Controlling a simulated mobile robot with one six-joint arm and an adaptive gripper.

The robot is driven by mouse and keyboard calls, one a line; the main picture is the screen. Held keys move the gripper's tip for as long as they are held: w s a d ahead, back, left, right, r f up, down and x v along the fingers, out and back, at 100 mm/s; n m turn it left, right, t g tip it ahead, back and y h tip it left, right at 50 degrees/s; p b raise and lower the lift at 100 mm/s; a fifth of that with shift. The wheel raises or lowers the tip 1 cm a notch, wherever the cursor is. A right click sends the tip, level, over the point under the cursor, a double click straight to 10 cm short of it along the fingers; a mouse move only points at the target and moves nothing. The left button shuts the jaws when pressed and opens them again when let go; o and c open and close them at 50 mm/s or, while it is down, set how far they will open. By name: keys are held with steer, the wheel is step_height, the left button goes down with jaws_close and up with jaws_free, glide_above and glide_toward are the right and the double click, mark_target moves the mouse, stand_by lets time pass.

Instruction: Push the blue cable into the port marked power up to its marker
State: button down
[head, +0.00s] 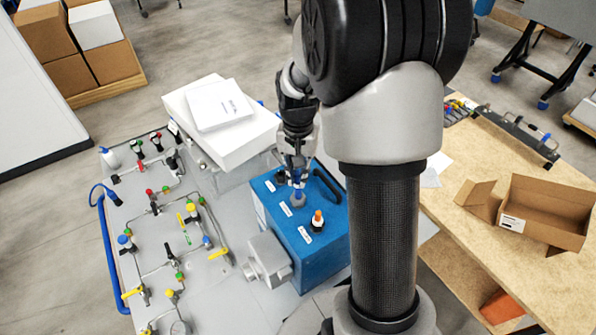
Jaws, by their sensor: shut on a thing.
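The blue analyser box (325,255) stands on the grey bench, with several fittings on its top face and small white labels beside them, too small to read. My gripper (299,180) points down over the box top and is shut on a small blue piece, seemingly the blue cable (299,186). The blue piece is right above a round grey fitting (298,200) in the middle of the row. I cannot tell whether it is inside the fitting or just above it. The cable's marker cannot be made out, and the fingers partly hide the cable.
A dark fitting (280,176) and an orange-topped fitting (317,221) flank the middle one. A black curved handle or hose (329,186) lies right of the gripper. A white case (220,125) stands behind left. Pipes and valves (160,220) cover the bench's left. An open carton (545,212) sits on the wooden table.

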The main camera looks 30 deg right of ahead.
mark_target(298, 184)
steer(key=shift+f+b, duration=1.7)
steer(key=shift+f, duration=0.7)
steer(key=c, duration=1.5)
jaws_free()
steer(key=shift+r, duration=0.1)
steer(key=shift+r, duration=0.15)
steer(key=shift+r+p, duration=2.7)
steer(key=shift+r, duration=0.7)
steer(key=shift+s+f, duration=0.1)
steer(key=shift+f, duration=0.05)
